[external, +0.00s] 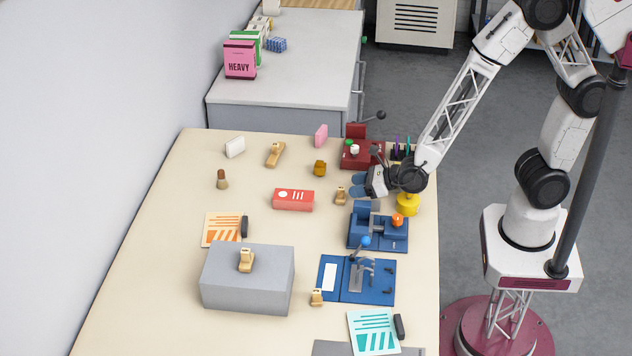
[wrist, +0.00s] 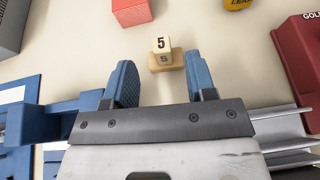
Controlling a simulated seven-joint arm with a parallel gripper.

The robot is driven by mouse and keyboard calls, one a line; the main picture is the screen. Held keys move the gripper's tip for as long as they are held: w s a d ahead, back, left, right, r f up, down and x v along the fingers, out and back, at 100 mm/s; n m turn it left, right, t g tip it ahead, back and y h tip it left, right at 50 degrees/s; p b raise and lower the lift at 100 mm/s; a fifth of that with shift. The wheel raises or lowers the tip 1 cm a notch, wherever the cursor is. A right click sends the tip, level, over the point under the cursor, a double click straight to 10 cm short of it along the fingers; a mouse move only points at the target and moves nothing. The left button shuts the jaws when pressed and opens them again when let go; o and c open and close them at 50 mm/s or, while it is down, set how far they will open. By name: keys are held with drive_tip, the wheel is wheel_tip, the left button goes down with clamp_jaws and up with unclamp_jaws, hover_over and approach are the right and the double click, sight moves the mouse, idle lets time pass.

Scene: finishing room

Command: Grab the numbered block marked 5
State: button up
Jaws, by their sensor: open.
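In the external view the block (external: 341,191) stands on the table just left of my fingertips. My gripper (external: 359,187) is open and low over the table. In the wrist view my gripper (wrist: 161,78) has its two blue fingers apart with bare table between them. The block is just beyond the fingertips, roughly centred between them and not gripped.
A blue fixture (external: 365,236) stands close in front of my gripper, and a maroon box (external: 362,155) behind it. A red box (external: 293,199) lies left of the block. Similar blocks stand on the grey box (external: 222,292) and near the blue plate (external: 330,282). Table left of the red box is mostly clear.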

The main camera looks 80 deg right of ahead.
sight(342, 188)
drive_tip(key=shift+w+f, duration=0.1)
drive_tip(key=shift+w, duration=0.1)
idle(0.3)
drive_tip(key=shift+x, duration=2.45)
drive_tip(key=shift+d, duration=0.1)
drive_tip(key=shift+c, duration=0.5)
clamp_jaws()
drive_tip(key=shift+r, duration=5)
